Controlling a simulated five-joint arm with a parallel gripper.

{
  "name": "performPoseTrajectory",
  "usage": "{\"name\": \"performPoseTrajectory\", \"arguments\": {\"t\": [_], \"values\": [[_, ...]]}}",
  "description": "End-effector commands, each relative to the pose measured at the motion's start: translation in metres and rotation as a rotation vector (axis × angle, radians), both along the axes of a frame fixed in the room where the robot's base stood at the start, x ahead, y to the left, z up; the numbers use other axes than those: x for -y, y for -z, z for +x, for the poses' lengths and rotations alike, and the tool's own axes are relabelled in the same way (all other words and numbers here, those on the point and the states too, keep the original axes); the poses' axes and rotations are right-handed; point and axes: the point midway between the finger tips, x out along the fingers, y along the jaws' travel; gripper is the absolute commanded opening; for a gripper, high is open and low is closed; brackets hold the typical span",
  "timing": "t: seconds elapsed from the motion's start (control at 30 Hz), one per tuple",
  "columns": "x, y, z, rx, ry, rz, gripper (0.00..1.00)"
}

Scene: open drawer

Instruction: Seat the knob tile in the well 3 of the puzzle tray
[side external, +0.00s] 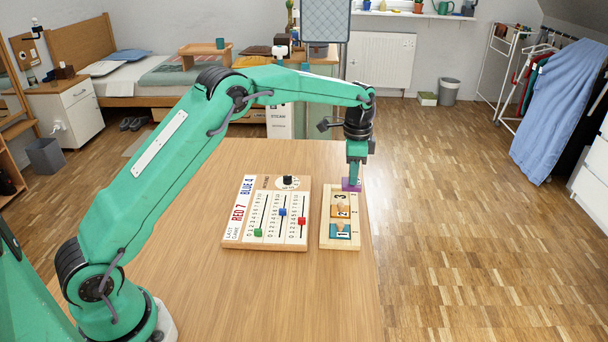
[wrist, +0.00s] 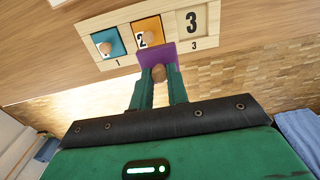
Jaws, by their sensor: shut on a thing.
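My gripper (side external: 354,178) is shut on the wooden knob (wrist: 159,74) of a purple tile (wrist: 152,55). The purple tile also shows in the side view (side external: 351,186), at the far end of the puzzle tray (side external: 326,232); it appears to be above the tray. In the wrist view it overlaps the tray's edge below wells 2 and 3. Well 3 (wrist: 192,22) is empty, with a printed 3 on its floor. A teal tile (wrist: 110,41) sits in well 1 and an orange tile (wrist: 149,31) in well 2. The exact gap under the purple tile cannot be told.
A wooden score board (side external: 267,212) with green, blue and red sliders and a black dial lies left of the tray. The tray is close to the table's right edge. The near part of the table (side external: 270,300) is clear.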

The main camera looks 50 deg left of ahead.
Motion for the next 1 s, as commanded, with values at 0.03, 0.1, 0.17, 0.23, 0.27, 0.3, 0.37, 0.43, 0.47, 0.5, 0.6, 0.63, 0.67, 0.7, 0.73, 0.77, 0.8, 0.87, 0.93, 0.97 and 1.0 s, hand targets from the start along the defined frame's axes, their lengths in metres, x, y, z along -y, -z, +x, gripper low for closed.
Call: {"name": "performPoseTrajectory", "arguments": {"t": [0.03,0.1,0.17,0.23,0.27,0.3,0.37,0.43,0.47,0.5,0.6,0.63,0.67,0.7,0.73,0.77,0.8,0.87,0.93,0.97,1.0], "values": [[-0.009,0.006,0.004,0.000,-0.002,0.000,0.00],[-0.019,0.013,0.009,0.000,-0.002,0.000,0.00],[-0.028,0.019,0.013,0.000,-0.002,0.000,0.00],[-0.038,0.026,0.018,-0.001,-0.002,-0.001,0.00],[-0.041,0.028,0.020,0.000,-0.002,0.000,0.00],[-0.046,0.031,0.022,-0.001,-0.001,-0.001,0.00],[-0.052,0.035,0.025,0.000,-0.001,0.000,0.00],[-0.057,0.038,0.028,0.001,0.000,0.000,0.00],[-0.058,0.039,0.029,0.001,0.000,0.000,0.00],[-0.060,0.040,0.029,0.001,0.000,0.000,0.00],[-0.062,0.041,0.030,0.001,0.001,0.000,0.00],[-0.062,0.041,0.030,0.001,0.001,0.000,0.00],[-0.062,0.041,0.030,0.001,0.001,0.000,0.00],[-0.062,0.041,0.030,0.001,0.001,0.000,0.00],[-0.062,0.042,0.030,0.001,0.001,0.000,0.00],[-0.062,0.042,0.030,0.000,0.001,0.000,0.00],[-0.062,0.044,0.030,0.000,0.001,0.000,0.00],[-0.061,0.049,0.029,-0.002,0.001,-0.001,0.00],[-0.061,0.056,0.029,-0.002,0.001,-0.001,0.00],[-0.061,0.060,0.029,-0.001,0.001,0.000,0.00],[-0.061,0.064,0.029,-0.001,0.001,0.000,0.00]]}}
